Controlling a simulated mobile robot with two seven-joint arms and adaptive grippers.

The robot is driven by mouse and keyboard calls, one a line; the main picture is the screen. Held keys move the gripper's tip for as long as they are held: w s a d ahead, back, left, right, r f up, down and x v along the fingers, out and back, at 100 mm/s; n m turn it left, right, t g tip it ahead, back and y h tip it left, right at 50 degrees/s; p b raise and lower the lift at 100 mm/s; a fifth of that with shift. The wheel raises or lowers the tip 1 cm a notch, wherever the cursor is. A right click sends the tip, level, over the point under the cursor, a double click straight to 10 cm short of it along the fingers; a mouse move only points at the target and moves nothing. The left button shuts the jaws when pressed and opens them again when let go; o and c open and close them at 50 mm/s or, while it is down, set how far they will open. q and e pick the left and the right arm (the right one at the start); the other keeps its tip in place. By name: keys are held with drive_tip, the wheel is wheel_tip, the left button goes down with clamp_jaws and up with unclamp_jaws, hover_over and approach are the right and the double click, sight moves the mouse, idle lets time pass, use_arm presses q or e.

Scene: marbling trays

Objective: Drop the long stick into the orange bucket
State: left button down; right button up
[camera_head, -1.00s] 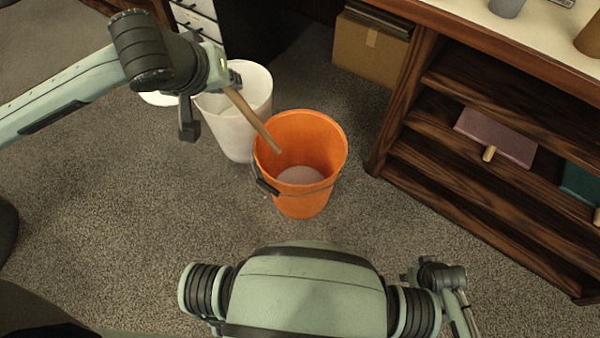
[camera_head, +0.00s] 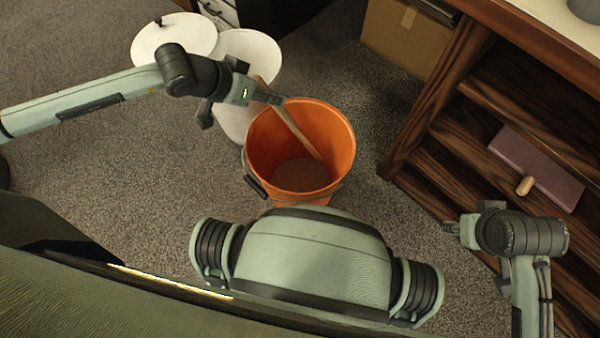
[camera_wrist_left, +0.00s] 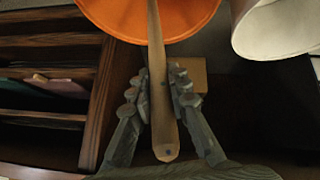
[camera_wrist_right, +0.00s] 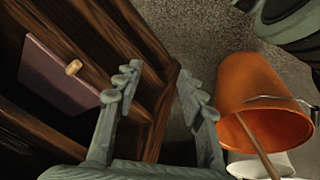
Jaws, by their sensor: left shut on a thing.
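The orange bucket (camera_head: 341,130) stands on the carpet in the middle of the head view. The long stick (camera_head: 297,127) is wooden and slants down over the bucket's rim, its lower end inside the bucket's opening in this view. My left gripper (camera_head: 272,97) is shut on the stick's upper end, beside the bucket's upper left rim. In the left wrist view the stick (camera_wrist_left: 156,85) runs between the fingers (camera_wrist_left: 160,90) toward the bucket (camera_wrist_left: 190,15). My right gripper (camera_wrist_right: 158,95) is open and empty in the right wrist view, with the bucket (camera_wrist_right: 245,85) to its right.
A white bin (camera_head: 262,50) stands just behind the bucket, with a round white lid-like thing (camera_head: 160,36) beside it. A cardboard box (camera_head: 400,38) is behind. Carpet left of the bucket is clear.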

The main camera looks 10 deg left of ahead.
use_arm(q)
drive_tip(key=shift+f+b, duration=0.35)
drive_tip(key=shift+f, duration=0.85)
use_arm(e)
drive_tip(key=shift+v, duration=1.05)
drive_tip(key=shift+d, duration=0.2)
use_arm(q)
drive_tip(key=c, duration=1.4)
unclamp_jaws()
drive_tip(key=shift+o, duration=0.2)
drive_tip(key=v, duration=1.2)
drive_tip(key=shift+d, duration=0.15)
